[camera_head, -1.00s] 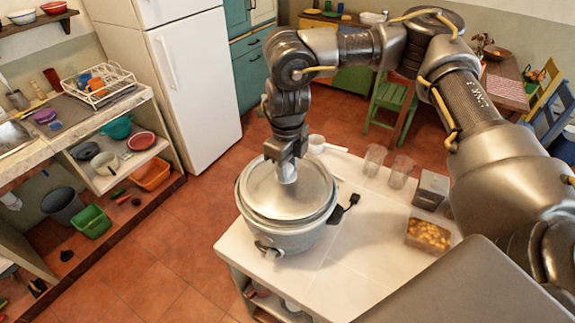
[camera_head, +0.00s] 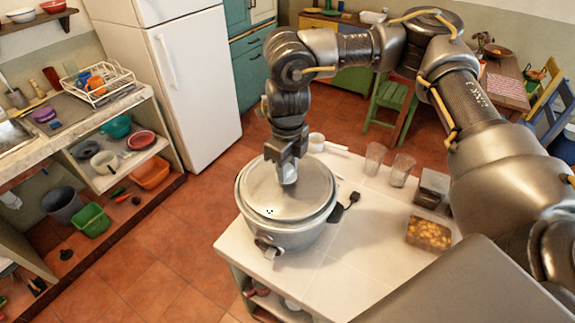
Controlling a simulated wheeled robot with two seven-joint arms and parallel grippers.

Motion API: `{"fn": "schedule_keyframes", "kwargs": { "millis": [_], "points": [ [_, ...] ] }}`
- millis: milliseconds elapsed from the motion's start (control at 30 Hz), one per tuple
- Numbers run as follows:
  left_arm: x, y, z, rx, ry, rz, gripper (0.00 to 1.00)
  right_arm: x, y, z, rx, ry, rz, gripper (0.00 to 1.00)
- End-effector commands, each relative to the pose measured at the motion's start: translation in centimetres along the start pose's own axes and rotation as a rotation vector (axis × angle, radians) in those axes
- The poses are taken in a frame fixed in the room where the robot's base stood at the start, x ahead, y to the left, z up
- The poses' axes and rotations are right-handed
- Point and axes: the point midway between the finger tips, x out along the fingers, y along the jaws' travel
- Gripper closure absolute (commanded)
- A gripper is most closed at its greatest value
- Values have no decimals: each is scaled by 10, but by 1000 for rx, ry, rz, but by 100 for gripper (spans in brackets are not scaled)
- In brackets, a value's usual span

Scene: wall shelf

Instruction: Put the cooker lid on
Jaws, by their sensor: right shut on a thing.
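The cooker (camera_head: 293,238) is a round grey pot at the left end of the white tiled counter. Its silver lid (camera_head: 262,200) lies over the cooker's top and looks roughly level with the rim. My right gripper (camera_head: 288,172) comes down from above and is shut on the lid's knob, which it mostly hides. I cannot tell whether the lid's far edge rests fully on the rim. My left gripper is not in view.
Two clear glasses (camera_head: 374,158), a grey box (camera_head: 432,188) and a container of yellowish food (camera_head: 428,234) stand on the counter (camera_head: 345,275) to the right. The counter's front is clear.

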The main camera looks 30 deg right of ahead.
Motion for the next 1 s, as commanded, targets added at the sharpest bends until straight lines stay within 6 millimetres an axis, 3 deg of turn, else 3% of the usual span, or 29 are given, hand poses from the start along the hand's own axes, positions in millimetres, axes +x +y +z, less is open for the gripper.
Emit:
{"fn": "schedule_keyframes", "kwargs": {
  "millis": [267, 300, 467, 767, 1000],
  "points": [
    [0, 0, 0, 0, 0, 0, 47, 0, 0, 0, 0, -1, 0, 100],
    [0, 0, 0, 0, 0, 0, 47, 0, 0, 0, 0, -1, 0, 66],
    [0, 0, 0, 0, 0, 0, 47, 0, 0, 0, 0, -1, 0, 45],
    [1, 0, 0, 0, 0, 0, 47, 0, 0, 0, 0, 0, 0, 43],
    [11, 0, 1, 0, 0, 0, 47, -26, 0, 1, -1, -6, -3, 43]
  ]
}}
